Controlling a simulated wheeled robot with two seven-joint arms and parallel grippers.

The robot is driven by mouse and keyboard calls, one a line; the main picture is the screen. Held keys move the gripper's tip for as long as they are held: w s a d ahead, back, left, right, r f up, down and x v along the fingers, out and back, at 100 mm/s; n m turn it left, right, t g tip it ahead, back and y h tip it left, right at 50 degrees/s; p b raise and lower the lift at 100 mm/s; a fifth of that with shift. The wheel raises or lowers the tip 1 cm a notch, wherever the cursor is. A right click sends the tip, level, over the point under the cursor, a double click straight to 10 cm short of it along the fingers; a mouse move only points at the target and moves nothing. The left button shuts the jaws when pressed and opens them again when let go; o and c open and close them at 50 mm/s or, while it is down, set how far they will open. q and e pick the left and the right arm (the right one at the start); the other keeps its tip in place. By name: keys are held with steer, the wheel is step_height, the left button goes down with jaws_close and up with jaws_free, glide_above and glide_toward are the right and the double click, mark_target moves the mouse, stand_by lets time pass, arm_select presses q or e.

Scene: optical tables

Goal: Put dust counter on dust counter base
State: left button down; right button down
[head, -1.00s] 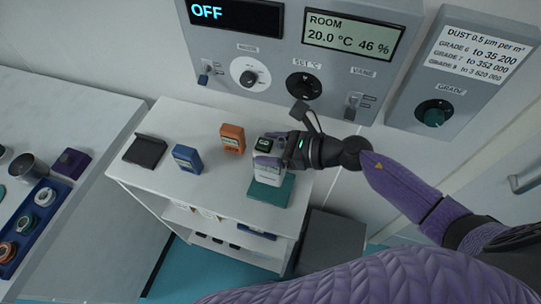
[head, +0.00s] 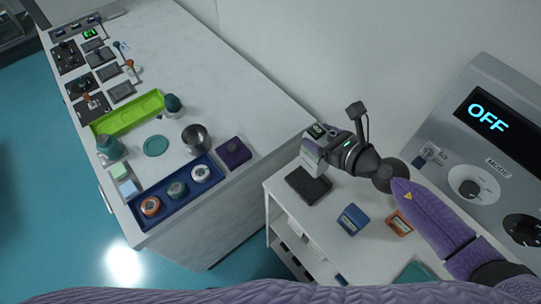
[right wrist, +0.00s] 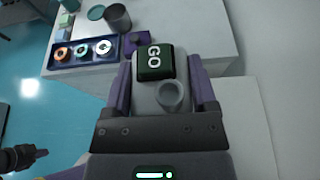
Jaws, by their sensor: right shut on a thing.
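The dust counter, a pale grey-white device with a dark green "GO" display (right wrist: 154,62) and a round nozzle, is clamped between the purple fingers of my right gripper (right wrist: 160,92). In the head view, my right gripper (head: 318,150) holds the dust counter (head: 312,157) above the black holder (head: 309,185) at the cart's far-left end. A purple block (head: 233,152) with a dark raised part sits at the optical table's near right corner. No label shows which piece is the dust counter base. A dark gripper end (right wrist: 24,158), seemingly my left, shows at the right wrist view's lower left; its jaws are unclear.
The white cart (head: 330,245) carries a blue device (head: 352,219) and an orange device (head: 399,223). The optical table (head: 205,75) holds a blue tray (head: 133,207) of round parts, a metal cup (head: 196,138) and a green tray (head: 150,103). The table's back right is clear.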

mark_target(313, 160)
step_height(313, 160, down, 10)
steer(key=b, duration=0.8)
steer(key=shift+f, duration=0.1)
steer(key=shift+r, duration=0.2)
steer(key=shift+f, duration=0.15)
jaws_free()
steer(key=shift+r, duration=0.2)
steer(key=v, duration=1.2)
